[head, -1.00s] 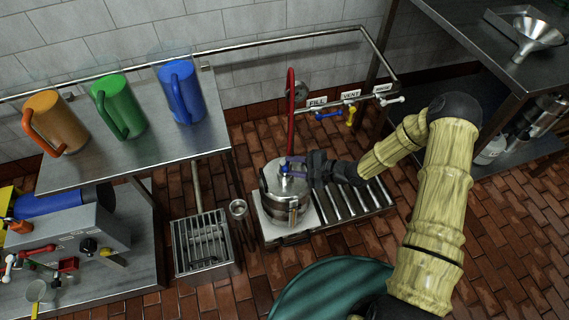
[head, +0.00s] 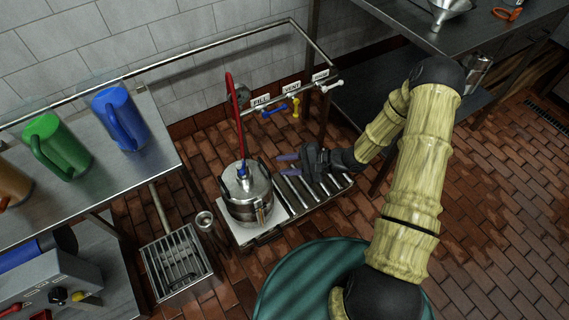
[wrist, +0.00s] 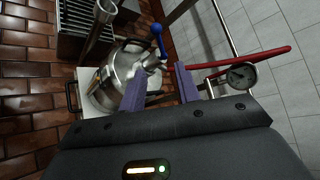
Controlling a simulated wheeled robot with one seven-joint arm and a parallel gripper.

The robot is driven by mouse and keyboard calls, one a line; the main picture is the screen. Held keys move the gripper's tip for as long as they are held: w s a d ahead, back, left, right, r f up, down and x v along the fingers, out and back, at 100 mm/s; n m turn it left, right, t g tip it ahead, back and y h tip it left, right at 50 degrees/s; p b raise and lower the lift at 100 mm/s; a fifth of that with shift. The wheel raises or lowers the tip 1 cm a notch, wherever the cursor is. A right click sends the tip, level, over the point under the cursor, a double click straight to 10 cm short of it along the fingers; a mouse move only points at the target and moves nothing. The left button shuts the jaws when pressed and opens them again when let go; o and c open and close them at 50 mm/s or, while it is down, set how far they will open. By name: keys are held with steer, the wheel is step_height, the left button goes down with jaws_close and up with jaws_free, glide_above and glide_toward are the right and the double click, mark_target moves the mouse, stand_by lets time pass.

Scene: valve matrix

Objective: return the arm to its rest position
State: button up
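My gripper (head: 287,164) is at the end of my bamboo-like arm, above the roller rack and right of the steel pot. Its two purple fingers are apart with nothing held between them; they also show in the wrist view (wrist: 160,88). The steel pot (head: 248,196) stands upright on a pale plate with a blue fitting on its lid. In the wrist view the pot (wrist: 122,75) lies beyond the fingers, apart from them.
A red pipe (head: 233,108) rises by the pot. A rail carries FILL and VENT labels and small valves (head: 275,110). A roller rack (head: 312,188) lies below my gripper. A shelf with mugs (head: 122,118) is left; a steel table (head: 415,95) is at upper right.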

stand_by(0.3)
steer(key=d+r+n+t+h, duration=0.2)
steer(key=d+r+n+h, duration=0.4)
steer(key=d+r+h, duration=0.65)
steer(key=s+r+n+g, duration=0.2)
steer(key=s+r, duration=0.6)
steer(key=s, duration=0.5)
steer(key=w+p+v, duration=0.2)
steer(key=p+v, duration=0.8)
steer(key=w+a+r+p+v, duration=0.1)
steer(key=w+p+v, duration=0.1)
steer(key=p+v, duration=0.8)
steer(key=shift+w+h+p, duration=0.45)
steer(key=shift+w+p, duration=0.05)
steer(key=shift+w, duration=0.05)
